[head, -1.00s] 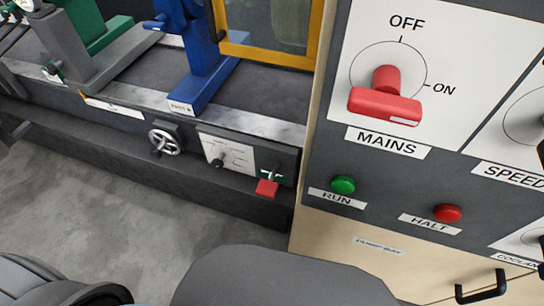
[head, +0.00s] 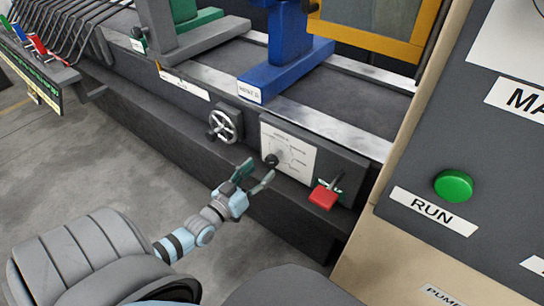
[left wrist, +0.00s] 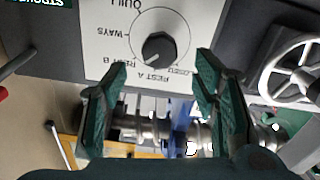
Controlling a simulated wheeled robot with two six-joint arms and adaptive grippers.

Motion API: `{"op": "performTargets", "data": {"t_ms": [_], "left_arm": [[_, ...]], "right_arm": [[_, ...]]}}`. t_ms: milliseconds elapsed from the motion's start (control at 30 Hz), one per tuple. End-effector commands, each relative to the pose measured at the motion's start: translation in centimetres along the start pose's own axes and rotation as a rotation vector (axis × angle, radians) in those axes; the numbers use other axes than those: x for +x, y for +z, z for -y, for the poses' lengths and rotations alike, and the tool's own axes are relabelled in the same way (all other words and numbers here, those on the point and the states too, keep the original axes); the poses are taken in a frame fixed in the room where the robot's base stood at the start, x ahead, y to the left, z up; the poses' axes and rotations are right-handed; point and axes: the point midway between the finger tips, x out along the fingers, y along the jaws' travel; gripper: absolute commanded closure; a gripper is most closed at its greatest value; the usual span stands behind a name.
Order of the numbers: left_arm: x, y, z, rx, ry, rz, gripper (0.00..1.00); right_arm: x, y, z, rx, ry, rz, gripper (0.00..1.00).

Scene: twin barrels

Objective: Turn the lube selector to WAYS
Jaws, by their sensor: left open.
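The lube selector is a black knob (head: 271,160) on a white labelled plate (head: 299,149) on the machine's front. In the left wrist view the knob (left wrist: 157,47) sits in a printed circle, with upside-down labels WAYS, REST B, REST A and one that looks like CLOSED around it. I cannot tell for sure which label it points at. My left gripper (head: 258,172) is open and empty, just in front of the knob. In the left wrist view its fingers (left wrist: 160,78) lie on either side below the knob, apart from it. My right gripper is not in view.
A handwheel (head: 223,125) is left of the plate, and a red-handled lever (head: 323,198) is right of it. A cabinet with a green RUN button (head: 453,186) stands at the right. A blue stand (head: 288,55) is above on the machine bed. Grey floor lies open in front.

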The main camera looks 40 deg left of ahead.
Motion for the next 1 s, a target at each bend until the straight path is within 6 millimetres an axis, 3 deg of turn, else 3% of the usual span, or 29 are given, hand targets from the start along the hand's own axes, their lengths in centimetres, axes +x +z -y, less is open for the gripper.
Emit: {"op": "performTargets", "data": {"t_ms": [100,300,633,900,1000], "left_arm": [[3.2,0.5,0.1,0.000,0.000,-0.003,0.46],[6.2,0.5,0.1,0.000,-0.001,0.001,0.46],[6.8,0.2,0.0,0.001,-0.001,0.003,0.47],[6.8,0.2,0.0,0.001,-0.001,0.003,0.90],[6.8,0.2,0.0,0.002,-0.001,0.003,0.95]], "right_arm": [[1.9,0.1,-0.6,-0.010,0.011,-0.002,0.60],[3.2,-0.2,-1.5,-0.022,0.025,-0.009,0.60],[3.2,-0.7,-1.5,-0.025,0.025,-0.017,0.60],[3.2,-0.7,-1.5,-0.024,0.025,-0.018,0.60],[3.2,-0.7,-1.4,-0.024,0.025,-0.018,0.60]]}}
